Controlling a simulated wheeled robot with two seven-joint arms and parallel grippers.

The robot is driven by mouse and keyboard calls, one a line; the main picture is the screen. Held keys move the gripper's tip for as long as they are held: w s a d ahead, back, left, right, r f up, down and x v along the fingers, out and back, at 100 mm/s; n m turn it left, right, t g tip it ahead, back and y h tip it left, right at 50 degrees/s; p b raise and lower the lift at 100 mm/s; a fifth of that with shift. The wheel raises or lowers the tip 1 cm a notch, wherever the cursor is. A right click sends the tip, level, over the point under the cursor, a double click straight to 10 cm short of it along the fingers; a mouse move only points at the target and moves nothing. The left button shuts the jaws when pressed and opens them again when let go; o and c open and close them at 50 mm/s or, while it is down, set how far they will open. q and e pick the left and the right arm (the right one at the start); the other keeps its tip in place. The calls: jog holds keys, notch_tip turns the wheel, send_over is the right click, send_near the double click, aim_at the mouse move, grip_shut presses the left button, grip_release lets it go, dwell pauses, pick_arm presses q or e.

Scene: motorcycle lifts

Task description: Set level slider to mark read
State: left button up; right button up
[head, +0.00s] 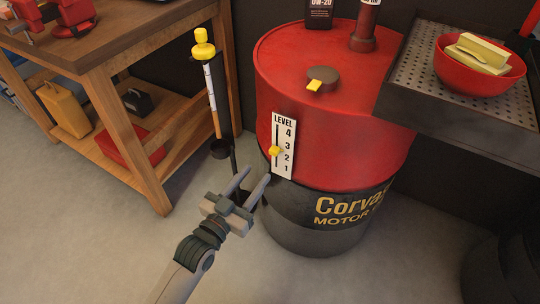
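The level scale plate (291,163) is white, with the numbers 1 to 4 going up, and is fixed on the front of a red and black drum (337,165). Its yellow slider knob (274,151) sits in the slot at about the 2, perhaps slightly above. A tall stick (212,98) with a yellow top stands left of the drum; it has a white marked part above and an amber part below. I cannot read its marks. My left gripper (258,172) is open and empty, below and left of the knob, apart from it. My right gripper is out of view.
A wooden workbench (110,85) with a lower shelf stands at left. A perforated grey tray (420,65) with a red bowl (480,82) juts out at right. A yellow-tabbed cap (322,80) and dark bottle (319,14) are on the drum. Floor in front is clear.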

aim_at(272, 153)
pick_arm(q)
jog(key=x, duration=0.9)
jog(key=shift+w, duration=0.15)
jog(key=shift+c, duration=0.3)
grip_shut()
jog(key=shift+f+b, duration=0.4)
jog(key=shift+f, duration=0.95)
jog(key=shift+o, duration=0.3)
grip_release()
jog(key=shift+r, duration=0.1)
